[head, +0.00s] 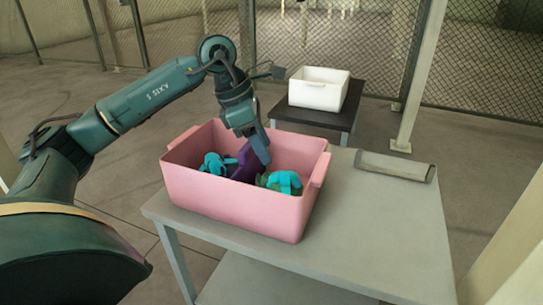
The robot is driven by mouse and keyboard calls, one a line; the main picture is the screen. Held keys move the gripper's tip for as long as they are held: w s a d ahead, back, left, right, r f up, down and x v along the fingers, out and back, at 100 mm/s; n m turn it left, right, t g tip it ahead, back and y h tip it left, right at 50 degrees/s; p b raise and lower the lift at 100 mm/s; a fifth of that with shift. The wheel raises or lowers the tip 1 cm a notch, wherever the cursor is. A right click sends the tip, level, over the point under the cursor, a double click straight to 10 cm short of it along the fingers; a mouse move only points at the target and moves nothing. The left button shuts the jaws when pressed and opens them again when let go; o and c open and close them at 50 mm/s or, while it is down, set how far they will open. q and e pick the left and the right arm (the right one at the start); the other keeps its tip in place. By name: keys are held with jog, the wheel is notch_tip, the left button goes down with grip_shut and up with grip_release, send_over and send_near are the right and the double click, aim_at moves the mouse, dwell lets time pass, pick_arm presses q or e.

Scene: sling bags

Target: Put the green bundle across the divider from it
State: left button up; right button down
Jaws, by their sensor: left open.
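A pink crate (235,208) stands on the grey table. A purple divider (245,165) shows inside it, partly hidden by my arm. A turquoise bundle (215,164) lies left of the divider. Another turquoise bundle (285,181) lies right of it. A dark green bit (262,180) shows beside the right bundle; I cannot tell whether it is the green bundle. My left gripper (263,160) points down into the crate, just right of the divider and above the right-hand contents. It is open; whether it touches anything is unclear. My right gripper is out of view.
A white bin (318,88) stands on a dark small table (310,116) behind. A grey tray-like object (395,166) lies at the table's back right. The grey table (375,235) is clear right of the crate. A post and mesh fence stand behind.

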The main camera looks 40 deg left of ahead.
pick_arm(q)
jog(key=p+v, duration=0.1)
jog(key=v, duration=0.3)
jog(key=shift+s+a+r, duration=0.1)
jog(key=shift+a+r, duration=0.05)
jog(key=shift+r, duration=0.2)
